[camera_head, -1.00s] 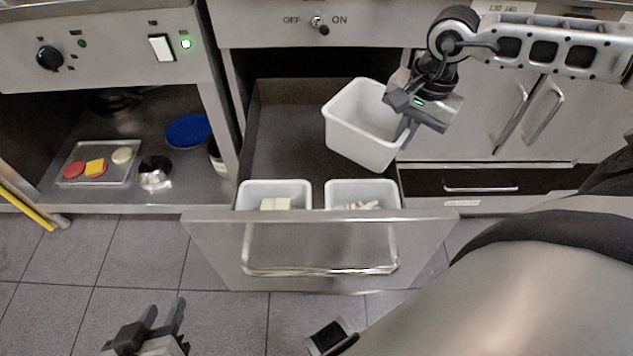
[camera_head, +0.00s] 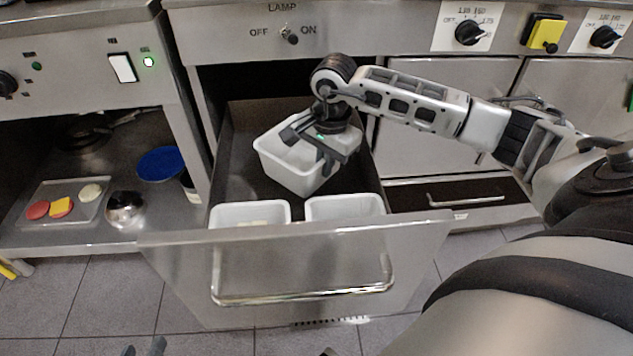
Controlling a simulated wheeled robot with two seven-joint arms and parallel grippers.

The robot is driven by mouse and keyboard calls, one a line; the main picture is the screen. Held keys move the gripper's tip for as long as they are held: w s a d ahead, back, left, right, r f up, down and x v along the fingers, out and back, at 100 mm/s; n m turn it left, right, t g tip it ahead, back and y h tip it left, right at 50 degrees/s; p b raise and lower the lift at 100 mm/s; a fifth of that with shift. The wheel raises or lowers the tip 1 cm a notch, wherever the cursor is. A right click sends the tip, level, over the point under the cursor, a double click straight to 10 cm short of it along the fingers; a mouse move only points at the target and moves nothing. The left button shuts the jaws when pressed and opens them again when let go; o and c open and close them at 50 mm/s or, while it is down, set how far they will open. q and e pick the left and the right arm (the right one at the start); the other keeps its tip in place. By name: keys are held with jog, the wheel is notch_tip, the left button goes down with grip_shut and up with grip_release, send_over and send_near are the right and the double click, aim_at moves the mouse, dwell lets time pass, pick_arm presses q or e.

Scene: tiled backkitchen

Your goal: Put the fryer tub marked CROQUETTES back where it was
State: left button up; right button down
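A white tub (camera_head: 283,165) is in my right gripper (camera_head: 322,155), which is shut on its right-hand rim. The tub is slightly tilted and turned, over the back part of the open drawer (camera_head: 236,190). I cannot tell whether it touches the drawer floor. No CROQUETTES marking shows on it. Two other white tubs, a left one (camera_head: 250,208) and a right one (camera_head: 345,204), sit side by side behind the drawer front. My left gripper (camera_head: 144,348) shows only its fingertips at the bottom edge, apart and empty.
The drawer front (camera_head: 300,262) with its bar handle stands out over the tiled floor. On the left shelf are a tray (camera_head: 65,203) with food pieces, a metal bowl (camera_head: 125,209) and a blue lid (camera_head: 161,164). Closed cupboard doors (camera_head: 440,110) are at the right.

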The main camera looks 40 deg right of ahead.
aim_at(317, 181)
jog(key=shift+w+a+f, duration=0.2)
jog(key=shift+w+f, duration=0.15)
jog(key=shift+f, duration=0.1)
jog(key=shift+w+a+f, duration=0.2)
jog(key=shift+w+f, duration=0.1)
jog(key=shift+f, duration=0.15)
notch_tip(317, 181, down, 3)
jog(key=shift+w+a+f+b, duration=0.1)
jog(key=shift+f+b, duration=0.05)
jog(key=shift+b, duration=0.55)
jog(key=c, duration=2.1)
grip_release()
jog(key=shift+f, duration=0.25)
jog(key=o, duration=0.4)
pick_arm(q)
jog(key=shift+d+r+t+h, duration=0.3)
jog(key=shift+r+t, duration=0.2)
jog(key=shift+r, duration=0.1)
pick_arm(e)
jog(key=shift+r, duration=0.1)
